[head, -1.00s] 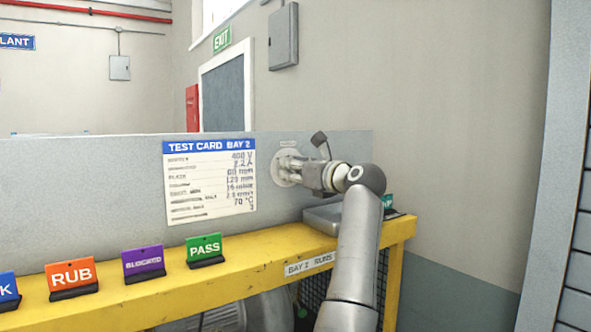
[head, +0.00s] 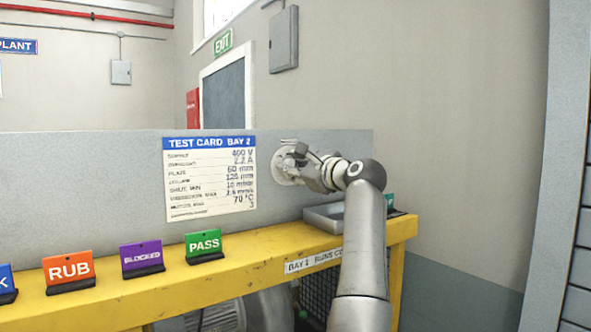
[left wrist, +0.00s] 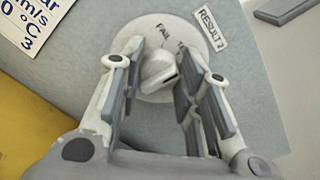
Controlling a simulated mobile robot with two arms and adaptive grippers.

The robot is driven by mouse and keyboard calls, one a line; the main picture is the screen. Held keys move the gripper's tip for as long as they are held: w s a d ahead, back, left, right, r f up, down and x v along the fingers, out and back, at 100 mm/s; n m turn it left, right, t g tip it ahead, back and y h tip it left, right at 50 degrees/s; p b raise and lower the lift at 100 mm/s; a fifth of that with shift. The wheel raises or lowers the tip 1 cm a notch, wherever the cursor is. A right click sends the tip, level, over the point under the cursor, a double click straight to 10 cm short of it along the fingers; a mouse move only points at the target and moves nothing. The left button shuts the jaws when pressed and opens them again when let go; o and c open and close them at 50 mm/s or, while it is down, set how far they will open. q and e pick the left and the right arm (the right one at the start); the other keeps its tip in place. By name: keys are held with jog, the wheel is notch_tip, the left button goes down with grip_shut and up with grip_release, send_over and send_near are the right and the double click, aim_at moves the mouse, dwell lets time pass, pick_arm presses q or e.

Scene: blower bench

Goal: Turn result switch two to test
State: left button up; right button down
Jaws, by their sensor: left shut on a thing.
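Result switch two is a white knob (left wrist: 160,72) on a round pale plate (left wrist: 150,92), beside a "RESULT 2" label (left wrist: 213,30) in the left wrist view. "FAIL" is printed above the knob; a second word starting with T is mostly hidden by the right finger. I cannot tell for sure which word the knob points at. In the head view the plate (head: 284,171) is on the grey panel, partly covered by my left gripper (head: 300,171). In the left wrist view my left gripper (left wrist: 160,66) has its fingers on either side of the knob, shut on it.
A test card (head: 210,178) is on the panel left of the switch. Coloured cards, including a green PASS card (head: 204,246), stand along the yellow bench edge (head: 180,290). A grey tray (head: 322,217) sits below my left gripper.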

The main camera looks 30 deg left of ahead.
pick_arm(q)
jog(key=shift+n, duration=0.5)
jog(key=o, duration=1)
jog(key=v, duration=0.7)
jog(key=shift+s+d, duration=0.15)
jog(key=shift+d, duration=0.15)
jog(key=shift+a, duration=0.1)
